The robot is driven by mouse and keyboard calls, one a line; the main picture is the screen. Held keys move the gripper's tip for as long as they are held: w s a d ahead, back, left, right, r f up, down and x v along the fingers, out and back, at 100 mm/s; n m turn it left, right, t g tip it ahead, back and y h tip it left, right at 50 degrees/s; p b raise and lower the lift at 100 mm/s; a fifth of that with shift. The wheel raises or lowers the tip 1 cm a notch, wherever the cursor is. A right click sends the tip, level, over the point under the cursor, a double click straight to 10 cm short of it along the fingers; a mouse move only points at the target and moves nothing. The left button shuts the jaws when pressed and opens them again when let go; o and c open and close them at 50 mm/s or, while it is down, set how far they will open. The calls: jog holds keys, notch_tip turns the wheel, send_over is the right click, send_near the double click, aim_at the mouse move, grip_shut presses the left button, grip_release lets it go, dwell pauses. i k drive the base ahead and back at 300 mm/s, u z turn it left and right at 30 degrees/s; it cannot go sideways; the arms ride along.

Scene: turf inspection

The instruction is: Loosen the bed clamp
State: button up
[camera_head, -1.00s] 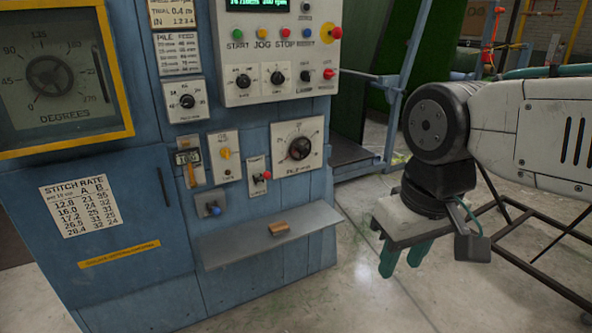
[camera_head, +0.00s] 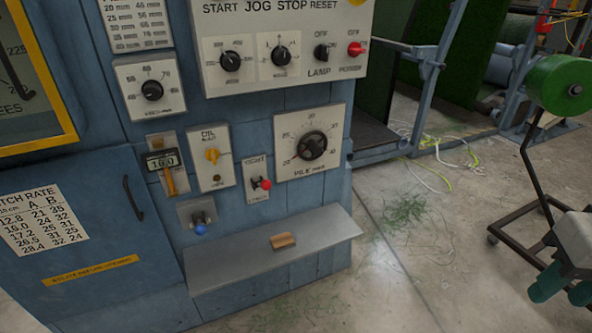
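A small plate (camera_head: 257,190) on the blue machine cabinet carries a red-knobbed lever (camera_head: 262,184). The word above the lever looks like "TIGHT"; the word below is too small to read. No label naming a bed clamp is readable. My gripper (camera_head: 566,291), with green fingers, is at the lower right edge, far to the right of the lever. Its fingers stand apart with nothing seen between them. Part of the gripper is cut off by the picture edge.
A grey shelf (camera_head: 330,225) juts out below, bearing a wooden block (camera_head: 283,241).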

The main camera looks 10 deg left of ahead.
aim_at(265, 185)
jog(key=u, duration=0.4)
jog(key=i, duration=0.85)
jog(key=u, duration=0.75)
